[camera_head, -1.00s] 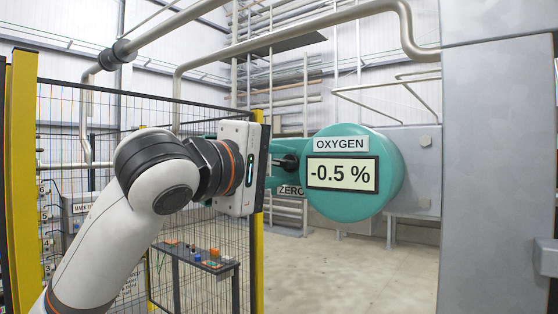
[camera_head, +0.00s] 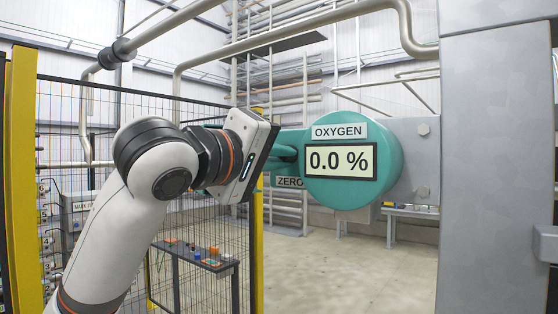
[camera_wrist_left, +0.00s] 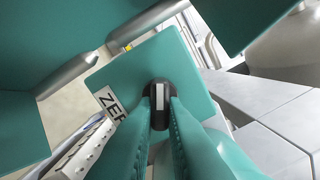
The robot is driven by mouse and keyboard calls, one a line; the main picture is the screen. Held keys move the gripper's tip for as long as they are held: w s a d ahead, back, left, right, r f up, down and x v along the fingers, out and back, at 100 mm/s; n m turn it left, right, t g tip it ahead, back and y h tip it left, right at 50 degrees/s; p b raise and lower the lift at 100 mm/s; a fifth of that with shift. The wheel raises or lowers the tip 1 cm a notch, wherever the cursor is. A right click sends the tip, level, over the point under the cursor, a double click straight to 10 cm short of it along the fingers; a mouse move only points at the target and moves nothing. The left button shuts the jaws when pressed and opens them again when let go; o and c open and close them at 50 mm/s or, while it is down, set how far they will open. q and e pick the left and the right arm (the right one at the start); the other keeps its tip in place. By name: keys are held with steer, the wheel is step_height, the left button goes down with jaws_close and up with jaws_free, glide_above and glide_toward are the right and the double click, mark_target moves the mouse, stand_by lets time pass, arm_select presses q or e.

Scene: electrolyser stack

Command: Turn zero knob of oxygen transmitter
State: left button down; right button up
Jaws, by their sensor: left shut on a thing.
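The oxygen transmitter (camera_head: 385,185) is a round teal housing with an OXYGEN label, and its display (camera_head: 341,161) reads 0.0 %. A ZERO label (camera_head: 290,182) sits left of the housing, and it also shows in part in the left wrist view (camera_wrist_left: 110,103). The zero knob (camera_wrist_left: 160,93) is black with a white bar on its face, set on a teal plate. My left gripper (camera_wrist_left: 160,112) is shut on the knob, with its teal fingers on either side. In the head view the wrist (camera_head: 243,158) is tilted and the knob is hidden. My right gripper does not show.
A grey cabinet (camera_head: 495,160) stands close on the right. A yellow post (camera_head: 20,180) and mesh fence (camera_head: 75,130) stand on the left. A small dark table (camera_head: 205,255) with several small items is behind my arm. The floor (camera_head: 340,270) below the transmitter is clear.

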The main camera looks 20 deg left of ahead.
arm_select(q)
steer(key=c, duration=1.6)
jaws_free()
steer(key=shift+o, duration=0.6)
steer(key=shift+s, duration=0.1)
steer(key=shift+s+a+f+b, duration=0.1)
steer(key=shift+s+a+b, duration=0.05)
steer(key=shift+s+b, duration=0.15)
steer(key=b+v, duration=0.5)
steer(key=v, duration=0.6)
